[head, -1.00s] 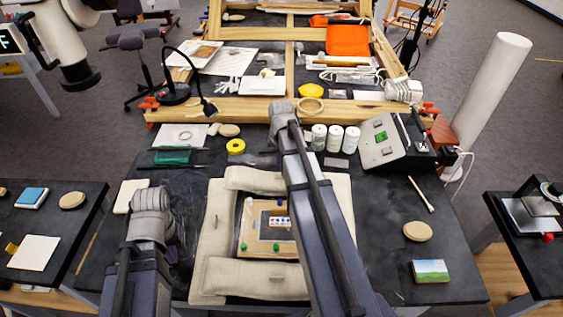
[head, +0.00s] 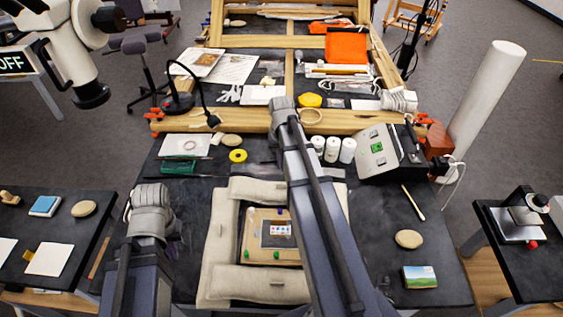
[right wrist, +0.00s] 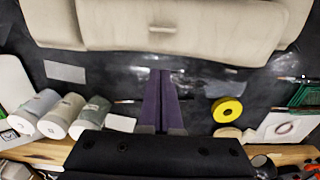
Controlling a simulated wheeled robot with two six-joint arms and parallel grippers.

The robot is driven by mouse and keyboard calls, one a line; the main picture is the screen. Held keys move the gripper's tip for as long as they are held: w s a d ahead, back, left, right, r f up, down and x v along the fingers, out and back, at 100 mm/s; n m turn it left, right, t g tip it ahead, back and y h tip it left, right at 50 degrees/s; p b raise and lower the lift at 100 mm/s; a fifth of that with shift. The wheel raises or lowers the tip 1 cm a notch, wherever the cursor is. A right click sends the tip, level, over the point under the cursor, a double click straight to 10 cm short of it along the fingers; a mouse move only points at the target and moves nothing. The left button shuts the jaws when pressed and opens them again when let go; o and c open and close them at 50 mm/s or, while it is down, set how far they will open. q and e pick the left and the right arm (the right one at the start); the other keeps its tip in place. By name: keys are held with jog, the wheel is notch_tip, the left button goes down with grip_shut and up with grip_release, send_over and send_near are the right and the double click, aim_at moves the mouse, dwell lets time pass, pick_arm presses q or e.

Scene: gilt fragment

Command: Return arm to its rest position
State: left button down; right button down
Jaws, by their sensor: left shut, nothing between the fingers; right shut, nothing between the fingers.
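My left gripper (head: 173,228) is partly visible at the lower left of the head view, beside the padded frame and holding nothing. My right arm reaches from the bottom edge up over the dark worktable. Its gripper is hidden behind the arm in the head view. In the right wrist view my right gripper (right wrist: 161,73) shows two purple fingers close together, shut and empty, pointing toward a beige cushion (right wrist: 165,25). The cushions (head: 262,283) surround a small panel with a gilt-brown face (head: 256,222), partly covered by my right arm.
Three white bottles (head: 332,149) and a grey device (head: 377,147) stand right of my right arm. A yellow tape roll (head: 238,156) lies left of it. A wooden frame (head: 235,120) spans the table's back. A lamp (head: 180,100) stands there. Side tables flank both sides.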

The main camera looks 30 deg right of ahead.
jog(key=shift+r, duration=0.2)
jog(key=s+a+n, duration=0.1)
jog(key=a, duration=0.3)
jog(key=s+a+n, duration=0.1)
jog(key=a+n, duration=0.1)
jog(key=a, duration=0.3)
jog(key=s+a+n, duration=0.1)
jog(key=s+a, duration=0.1)
jog(key=a, duration=0.3)
jog(key=shift+a, duration=0.2)
jog(key=s+a+n, duration=0.2)
jog(key=s+a, duration=0.1)
jog(key=a, duration=0.1)
jog(key=s+a+n, duration=0.2)
jog(key=s+a, duration=0.1)
jog(key=a, duration=0.2)
jog(key=s+a+n+h, duration=0.1)
jog(key=s+a+n, duration=0.1)
jog(key=s+a, duration=0.1)
jog(key=shift+s+a+r, duration=0.1)
jog(key=shift+a, duration=0.7)
jog(key=shift+s+a, duration=0.2)
jog(key=shift+a, duration=0.05)
jog(key=shift+d, duration=0.1)
